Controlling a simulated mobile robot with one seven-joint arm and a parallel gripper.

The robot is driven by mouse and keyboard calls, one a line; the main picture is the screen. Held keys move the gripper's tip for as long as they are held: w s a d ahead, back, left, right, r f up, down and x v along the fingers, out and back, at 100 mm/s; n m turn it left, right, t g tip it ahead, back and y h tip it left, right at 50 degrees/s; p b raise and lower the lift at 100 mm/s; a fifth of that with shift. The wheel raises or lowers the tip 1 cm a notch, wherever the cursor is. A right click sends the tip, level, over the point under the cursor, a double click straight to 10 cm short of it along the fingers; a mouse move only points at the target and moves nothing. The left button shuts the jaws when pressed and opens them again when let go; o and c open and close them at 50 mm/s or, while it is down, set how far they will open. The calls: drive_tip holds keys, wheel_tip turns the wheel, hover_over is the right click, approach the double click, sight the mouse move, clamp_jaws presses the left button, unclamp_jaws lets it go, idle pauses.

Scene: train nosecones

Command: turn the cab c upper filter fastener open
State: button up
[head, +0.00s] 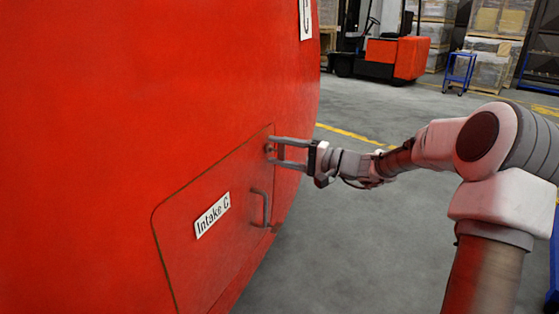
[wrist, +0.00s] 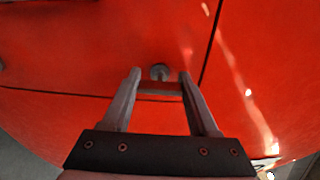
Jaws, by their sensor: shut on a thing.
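The red cab side carries a hatch panel (head: 190,240) with a white "Intake C" label (head: 212,215). The upper filter fastener (head: 270,149), a small grey knob, sits near the panel's upper right corner. My gripper (head: 269,151) reaches it from the right, one finger above and one below. The finger contact is too small to make out clearly. How far the fastener is turned cannot be told.
A grey handle (head: 263,206) stands out from the panel below my gripper. A "C" sign (head: 306,18) is higher on the cab. Grey floor (head: 350,240) right of the cab is clear. A forklift (head: 395,55) and a blue cart (head: 459,72) stand far back.

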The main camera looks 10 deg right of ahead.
idle(0.5)
drive_tip(key=o, duration=1.4)
drive_tip(key=shift+d, duration=0.1)
drive_tip(key=p+v, duration=0.3)
drive_tip(key=v, duration=1.4)
drive_tip(key=shift+s, duration=0.15)
